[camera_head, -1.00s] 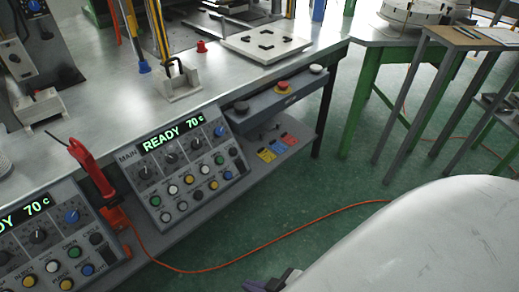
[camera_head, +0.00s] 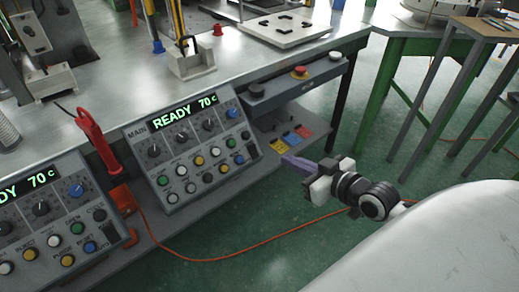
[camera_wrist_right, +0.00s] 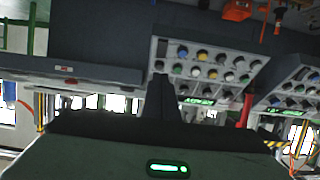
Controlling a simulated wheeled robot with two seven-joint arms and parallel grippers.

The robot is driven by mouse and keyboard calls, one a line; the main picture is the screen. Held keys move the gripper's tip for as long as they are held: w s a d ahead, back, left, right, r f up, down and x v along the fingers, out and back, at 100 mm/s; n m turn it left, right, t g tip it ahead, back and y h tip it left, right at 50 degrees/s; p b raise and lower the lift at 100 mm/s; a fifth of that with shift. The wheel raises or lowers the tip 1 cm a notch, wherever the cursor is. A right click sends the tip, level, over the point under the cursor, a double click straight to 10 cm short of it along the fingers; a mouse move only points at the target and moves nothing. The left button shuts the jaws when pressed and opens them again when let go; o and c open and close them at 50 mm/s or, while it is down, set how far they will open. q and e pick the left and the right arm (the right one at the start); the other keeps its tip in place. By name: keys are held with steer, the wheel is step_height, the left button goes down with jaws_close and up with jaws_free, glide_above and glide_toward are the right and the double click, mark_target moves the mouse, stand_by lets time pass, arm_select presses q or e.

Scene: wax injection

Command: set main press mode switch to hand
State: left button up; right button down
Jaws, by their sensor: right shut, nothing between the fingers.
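The main press panel (camera_head: 217,178), labelled MAIN, has a display (camera_head: 184,112) reading READY 70 c. Below the display is a row of dark knobs and a blue knob, then rows of coloured buttons. Which knob is the mode switch cannot be read. In the right wrist view the panel (camera_wrist_right: 160,85) appears upside down, beyond the fingers. My right gripper (camera_head: 286,160) is right of the panel, in front of the lower shelf, apart from the panel. Its fingers are shut and empty; they also show in the wrist view (camera_wrist_right: 161,82). My left gripper is not in view.
A second panel (camera_head: 20,212) stands at the left, with a red tool (camera_head: 97,138) between the panels. A grey box with a red button (camera_head: 299,73) is under the table edge. Coloured tags (camera_head: 292,137) lie on the shelf. An orange cable (camera_head: 215,259) crosses the green floor.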

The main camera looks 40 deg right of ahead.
steer(key=b, duration=0.2)
glide_toward(253, 145)
steer(key=x, duration=0.5)
steer(key=shift+a, duration=0.1)
steer(key=shift+w+f, duration=0.15)
steer(key=shift+w, duration=0.55)
